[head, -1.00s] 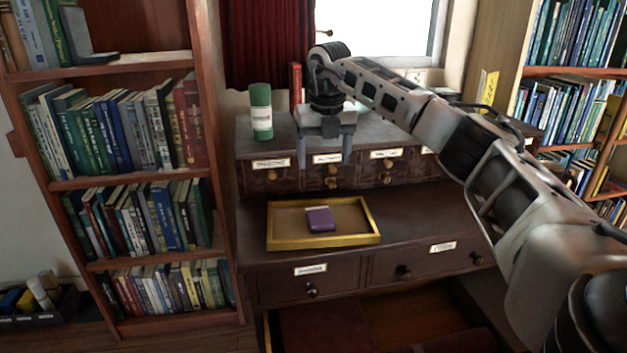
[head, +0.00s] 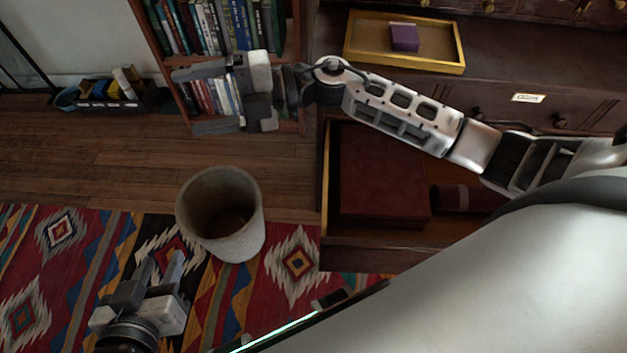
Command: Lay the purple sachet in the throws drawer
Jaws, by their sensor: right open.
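The purple sachet (head: 404,38) lies in a shallow yellow-rimmed tray (head: 405,64) on top of the dark wooden cabinet. An open drawer (head: 375,256) below holds a dark red folded item (head: 382,180) and a rolled reddish item (head: 462,198). I see no readable label on this drawer. My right gripper (head: 185,102) is open and empty, pointing left in front of the bookshelf, left of the tray and drawer. My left gripper (head: 162,260) is low over the rug, its fingers apart with nothing between them.
A pale round bin (head: 222,218) stands on the floor between the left gripper and the open drawer. A patterned rug (head: 60,262) covers the near floor. A bookshelf (head: 300,60) stands at the back, and a dark box of small items (head: 115,98) sits at the back left.

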